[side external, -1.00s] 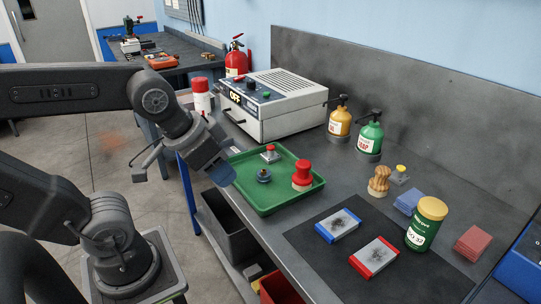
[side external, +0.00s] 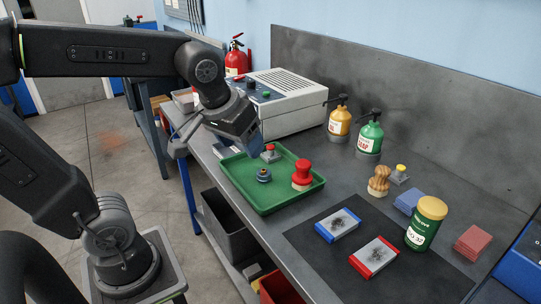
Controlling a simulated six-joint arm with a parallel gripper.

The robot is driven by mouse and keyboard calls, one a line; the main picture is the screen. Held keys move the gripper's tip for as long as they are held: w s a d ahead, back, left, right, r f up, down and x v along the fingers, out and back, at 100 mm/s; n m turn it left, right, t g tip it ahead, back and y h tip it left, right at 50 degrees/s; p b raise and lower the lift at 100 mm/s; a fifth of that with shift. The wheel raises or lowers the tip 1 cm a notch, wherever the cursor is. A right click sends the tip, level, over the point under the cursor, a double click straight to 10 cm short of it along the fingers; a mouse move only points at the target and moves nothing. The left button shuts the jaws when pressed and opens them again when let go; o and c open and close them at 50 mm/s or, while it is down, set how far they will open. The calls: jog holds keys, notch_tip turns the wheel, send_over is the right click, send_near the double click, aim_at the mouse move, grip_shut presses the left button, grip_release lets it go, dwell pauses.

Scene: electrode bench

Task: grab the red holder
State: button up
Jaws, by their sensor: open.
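A red, waisted, knob-like holder (side external: 302,175) stands upright at the right side of the green tray (side external: 262,208) in the side external view. My gripper (side external: 252,148) is open and empty, above the back left part of the tray. It is up and to the left of the red holder and apart from it. A dark blue round piece (side external: 263,175) and a small grey block with a red knob (side external: 270,153) also sit in the tray. My gripper hangs close to the grey block in the picture; I cannot tell the height between them.
A wooden knob (side external: 379,180) and a green jar with a yellow lid (side external: 426,223) stand right of the tray. A blue-edged pad (side external: 338,225) and a red-edged pad (side external: 374,257) lie on a dark mat. A grey power unit (side external: 287,98) stands behind the tray.

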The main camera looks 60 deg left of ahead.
jog(key=w+a+f+n+g+y, duration=0.1)
jog(key=w+a+n+g+y, duration=0.1)
jog(key=w+a+n, duration=0.6)
jog(key=n+g+y, duration=0.1)
jog(key=n+g, duration=0.1)
jog(key=n, duration=0.2)
send_near(272, 148)
jog(key=x, duration=0.6)
jog(key=shift+s+d, duration=0.1)
jog(key=shift+d, duration=0.05)
jog(key=shift+a+x, duration=0.1)
jog(key=shift+x, duration=1.35)
jog(key=shift+a+x, duration=0.15)
jog(key=shift+x, duration=1.3)
jog(key=shift+r, duration=0.1)
jog(key=shift+c, duration=0.2)
jog(key=c, duration=0.8)
